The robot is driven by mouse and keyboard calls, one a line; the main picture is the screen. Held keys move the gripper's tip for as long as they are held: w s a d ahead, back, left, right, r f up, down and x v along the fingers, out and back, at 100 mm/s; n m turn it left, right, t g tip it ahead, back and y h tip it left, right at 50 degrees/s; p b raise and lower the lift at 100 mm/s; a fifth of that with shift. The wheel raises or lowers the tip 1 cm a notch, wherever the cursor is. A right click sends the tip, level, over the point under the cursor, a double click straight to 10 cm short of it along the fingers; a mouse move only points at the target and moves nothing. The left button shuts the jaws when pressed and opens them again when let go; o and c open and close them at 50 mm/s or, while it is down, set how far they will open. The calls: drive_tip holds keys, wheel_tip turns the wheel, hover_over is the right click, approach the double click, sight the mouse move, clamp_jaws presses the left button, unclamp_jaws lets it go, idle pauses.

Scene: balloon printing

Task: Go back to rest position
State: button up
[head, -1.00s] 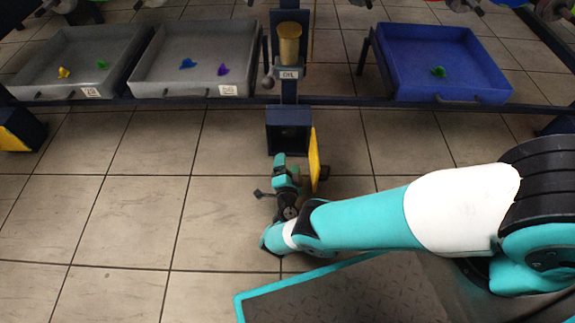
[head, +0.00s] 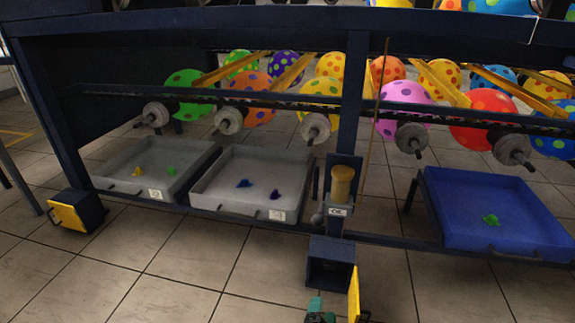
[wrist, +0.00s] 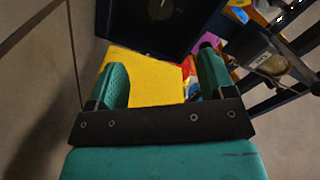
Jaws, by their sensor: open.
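My gripper (wrist: 162,78) is open in the wrist view, with its two teal fingers apart. The yellow door (wrist: 146,78) of a dark box shows between and beyond the fingers; I cannot tell if they touch it. In the head view, only the top of my gripper (head: 318,312) shows at the bottom edge, just below the open dark box (head: 331,263) and left of its yellow door (head: 354,295). The rest of my arm is out of that view.
Two grey trays (head: 115,184) (head: 203,196) and a blue tray (head: 500,247) hold small coloured pieces. A gold cylinder (head: 342,183) stands on the post above the box. Another yellow-fronted box (head: 68,216) is at left. Several balloons hang behind. Tiled floor in front is clear.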

drive_tip(key=w+a+r+n+g+p, duration=0.25)
drive_tip(key=w+a+r+g, duration=0.5)
drive_tip(key=w+r, duration=0.6)
wheel_tip(320, 180, up, 17)
drive_tip(key=w+a+n+g+y+p, duration=0.2)
drive_tip(key=n+g+y, duration=0.1)
drive_tip(key=n, duration=0.1)
drive_tip(key=s+d+r+n+g+y+p, duration=0.1)
drive_tip(key=s+d+r+n+g+y, duration=0.15)
drive_tip(key=s+r, duration=0.6)
drive_tip(key=s+d+r+n+g+y+p, duration=0.1)
drive_tip(key=s+d+r+n, duration=0.25)
drive_tip(key=r, duration=0.95)
drive_tip(key=s+d+r+n+g+y+p, duration=0.1)
drive_tip(key=s+r+n, duration=0.25)
drive_tip(key=s, duration=0.55)
drive_tip(key=s+d+r+n+g+y+p, duration=0.1)
drive_tip(key=s+d+r+n, duration=0.2)
drive_tip(key=s, duration=0.5)
drive_tip(key=s+r+n+g+y+p, duration=0.1)
drive_tip(key=s+r+n, duration=0.25)
drive_tip(key=s, duration=0.55)
wheel_tip(320, 180, up, 38)
drive_tip(key=p, duration=3.7)
drive_tip(key=shift+s+r+m, duration=0.2)
drive_tip(key=shift+s+m, duration=0.15)
drive_tip(key=shift+s, duration=0.1)
